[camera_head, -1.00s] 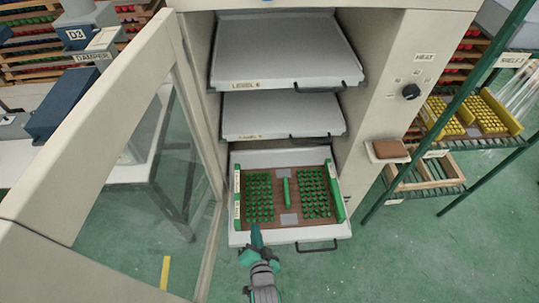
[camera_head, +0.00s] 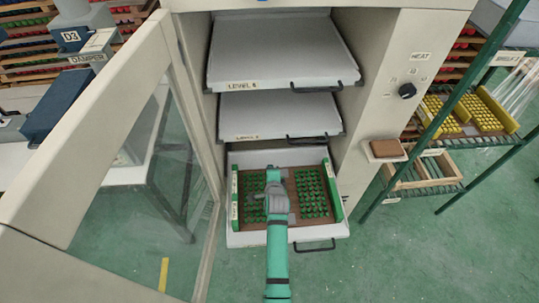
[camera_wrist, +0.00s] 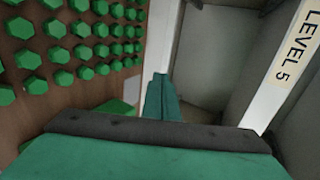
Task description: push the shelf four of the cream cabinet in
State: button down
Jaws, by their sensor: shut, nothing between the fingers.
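The cream cabinet (camera_head: 428,40) is open, with three white shelves pulled out. The lowest one, below the shelf labelled LEVEL 5, appears to be shelf four (camera_head: 243,240); I cannot read its label. Its dark handle (camera_head: 314,246) is at the front right. It carries a brown tray (camera_head: 292,221) of green pegs with green side rails. My gripper (camera_head: 273,174) is shut and empty, above the tray and pointing into the cabinet. In the wrist view the closed fingers (camera_wrist: 162,97) lie between the green pegs and the LEVEL 5 edge. I cannot tell whether they touch anything.
The LEVEL 5 shelf (camera_head: 285,113) and LEVEL 6 shelf (camera_head: 275,50) stick out above. The open glass-paned door (camera_head: 85,110) stands at the left. A brown block on a small ledge (camera_head: 385,150) and a green rack (camera_head: 460,95) are at the right.

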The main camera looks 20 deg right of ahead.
send_near(268, 151)
jog(key=x, duration=0.4)
jog(key=shift+w+d+f, duration=0.1)
jog(key=shift+f, duration=0.35)
jog(key=shift+w+d, duration=0.2)
jog(key=shift+w, duration=0.5)
jog(key=shift+w, duration=0.1)
